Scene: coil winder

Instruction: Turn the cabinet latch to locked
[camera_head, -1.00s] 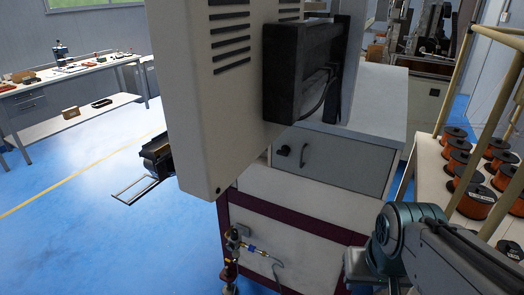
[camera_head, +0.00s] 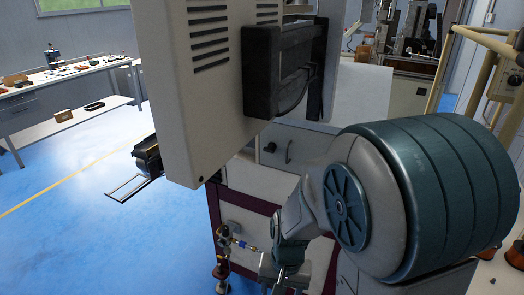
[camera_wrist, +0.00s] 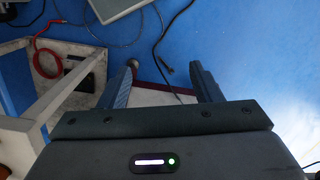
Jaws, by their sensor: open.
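The grey cabinet (camera_head: 250,172) is in the head view, on top of the white and dark red cart. Its front has a small dark round knob (camera_head: 270,147), which looks like the latch, and a dark curved handle (camera_head: 289,152) to its right. The latch is too small to tell which way it is turned. My arm covers the right part of the cabinet front. My gripper (camera_wrist: 163,76) is open and empty in the wrist view, pointing down at the floor and a white, red-edged surface. It is below the cabinet front, apart from the latch, which the wrist view does not show.
A large pale panel (camera_head: 205,95) with a black box (camera_head: 275,75) stands above and left of the cabinet. A brass and blue fitting (camera_head: 236,243) is on the cart's front. Cables (camera_wrist: 160,55) lie on the blue floor. A workbench (camera_head: 70,75) stands far left, with open floor before it.

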